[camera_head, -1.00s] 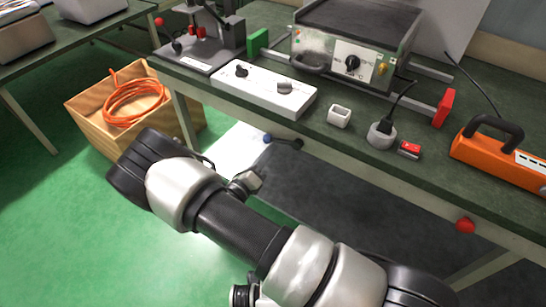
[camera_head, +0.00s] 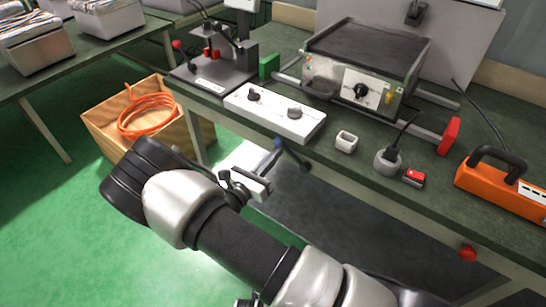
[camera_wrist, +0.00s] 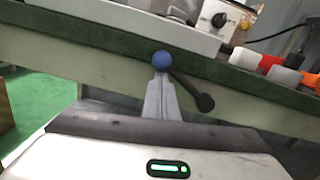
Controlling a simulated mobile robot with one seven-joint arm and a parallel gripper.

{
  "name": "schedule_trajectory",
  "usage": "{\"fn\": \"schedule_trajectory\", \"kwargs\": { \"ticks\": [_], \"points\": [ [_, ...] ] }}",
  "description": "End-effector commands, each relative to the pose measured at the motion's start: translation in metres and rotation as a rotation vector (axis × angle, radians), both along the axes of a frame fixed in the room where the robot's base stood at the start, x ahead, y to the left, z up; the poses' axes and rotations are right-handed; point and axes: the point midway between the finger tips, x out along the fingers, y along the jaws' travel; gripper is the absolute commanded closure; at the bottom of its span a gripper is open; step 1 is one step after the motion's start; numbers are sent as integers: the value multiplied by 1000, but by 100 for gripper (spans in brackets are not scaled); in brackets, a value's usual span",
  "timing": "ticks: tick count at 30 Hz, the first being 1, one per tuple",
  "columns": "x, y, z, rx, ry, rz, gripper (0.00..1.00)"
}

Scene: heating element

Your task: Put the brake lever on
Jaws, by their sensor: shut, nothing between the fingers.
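The brake lever is a dark arm with a blue ball (camera_head: 277,143) at its upper left end and a dark round end (camera_head: 305,167) at lower right. It sits at the front edge of the workbench and is tilted. In the wrist view the blue ball (camera_wrist: 163,60) shows right at the tips of my gripper (camera_wrist: 162,76), with the dark arm (camera_wrist: 188,86) running down to the right. The fingers are shut together below the ball; I cannot tell whether they touch it. In the head view my gripper (camera_head: 268,171) is just below the ball, partly hidden by my wrist.
The workbench holds a white control box (camera_head: 275,113), a white cup (camera_head: 346,141), a heater unit (camera_head: 365,65) and an orange case (camera_head: 500,187). A red knob (camera_head: 467,253) sits under the front edge. A wooden crate (camera_head: 105,123) stands on the floor at left.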

Motion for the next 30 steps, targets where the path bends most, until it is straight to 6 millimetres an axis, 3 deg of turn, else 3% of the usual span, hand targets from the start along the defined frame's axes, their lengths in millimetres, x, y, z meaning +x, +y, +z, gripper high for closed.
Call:
{"fn": "schedule_trajectory", "kwargs": {
  "ticks": [23,26,30],
  "points": [
    [0,-1,11,-6,-8,0,100],
    [0,-1,5,-5,-8,-1,100],
    [-3,-1,-18,-5,-2,-4,100]
  ]
}}
